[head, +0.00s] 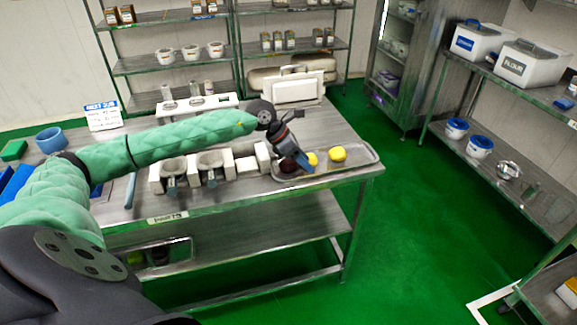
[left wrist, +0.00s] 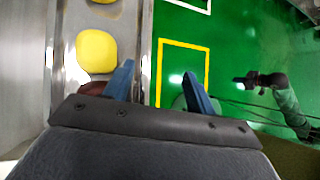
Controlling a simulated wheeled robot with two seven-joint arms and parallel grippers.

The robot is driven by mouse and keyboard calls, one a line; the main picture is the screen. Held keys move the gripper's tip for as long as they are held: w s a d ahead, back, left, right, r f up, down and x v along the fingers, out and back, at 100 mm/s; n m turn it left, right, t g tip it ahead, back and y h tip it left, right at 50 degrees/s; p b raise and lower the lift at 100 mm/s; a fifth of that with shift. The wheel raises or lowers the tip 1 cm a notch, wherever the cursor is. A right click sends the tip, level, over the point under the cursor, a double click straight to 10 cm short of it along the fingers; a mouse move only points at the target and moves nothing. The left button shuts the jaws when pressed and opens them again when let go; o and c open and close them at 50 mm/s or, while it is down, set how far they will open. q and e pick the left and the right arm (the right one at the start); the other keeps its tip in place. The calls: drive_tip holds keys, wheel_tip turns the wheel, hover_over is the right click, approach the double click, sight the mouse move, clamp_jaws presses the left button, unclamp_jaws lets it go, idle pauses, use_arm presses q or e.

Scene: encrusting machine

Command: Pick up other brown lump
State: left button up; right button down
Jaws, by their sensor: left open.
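The brown lump (head: 289,165) lies at the left end of a metal tray (head: 335,171) on the table. In the left wrist view a reddish-brown edge of it (left wrist: 92,88) shows beside one blue finger; the rest is hidden by my gripper. My left gripper (head: 300,158) is open over the tray, right by the brown lump, with its blue fingers (left wrist: 157,76) apart and nothing visible between them. Whether a finger touches the lump I cannot tell. My right gripper (left wrist: 240,80) shows small and dark in the left wrist view, away over the floor.
Two yellow lumps share the tray, one (head: 312,158) close to my left gripper and one (head: 337,154) farther right. Pale blocks with round wells (head: 210,160) stand left of the tray. A white machine part (head: 293,90) stands behind.

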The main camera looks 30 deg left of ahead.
sight(285, 160)
use_arm(q)
drive_tip(key=shift+w+a+f+g+y+p, duration=0.15)
drive_tip(key=shift+a+y, duration=0.5)
drive_tip(key=shift+a, duration=0.9)
drive_tip(key=shift+a+f+g+y+p, duration=0.15)
drive_tip(key=shift+a+y, duration=0.45)
drive_tip(key=shift+a, duration=0.95)
drive_tip(key=shift+w+a+f+g+y+p, duration=0.1)
drive_tip(key=shift+a+f+y+p, duration=0.15)
drive_tip(key=shift+a+y, duration=0.85)
drive_tip(key=shift+h, duration=0.45)
drive_tip(key=p+x, duration=0.2)
drive_tip(key=x, duration=0.3)
drive_tip(key=shift+a+p, duration=0.4)
use_arm(e)
drive_tip(key=s+d+f, duration=0.1)
drive_tip(key=s+f, duration=0.2)
drive_tip(key=f, duration=1.3)
drive_tip(key=shift+s+d+f, duration=0.2)
drive_tip(key=shift+f, duration=0.15)
use_arm(q)
drive_tip(key=c, duration=0.7)
